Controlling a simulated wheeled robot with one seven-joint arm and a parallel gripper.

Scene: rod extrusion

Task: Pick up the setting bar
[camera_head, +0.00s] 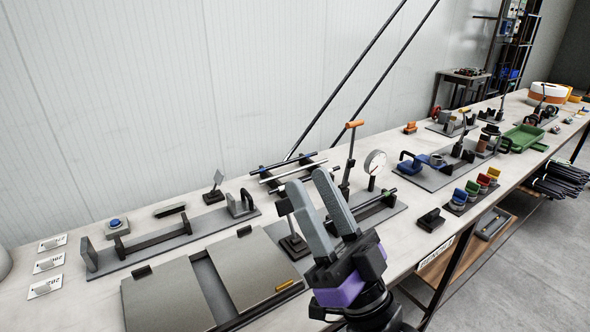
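I cannot tell for certain which piece is the setting bar. Candidates are a bright metal rod (293,170) and a dark rod (285,164), lying side by side across a small rack at the back of the bench. A dark bar (152,240) also lies along a grey fixture on the left. My gripper (307,180) points up and away in front of the rack, its two grey fingers apart with a narrow gap and nothing visible between them. The fingers overlap the view of the rack and nearby fixture; I see no contact with any bar.
A lever stand with an orange handle (354,124) and a dial gauge (375,162) stand right of the rack. A grey two-panel plate (250,268) lies in front. Coloured holders (472,187) are further right. Two long dark rods (345,85) lean against the wall.

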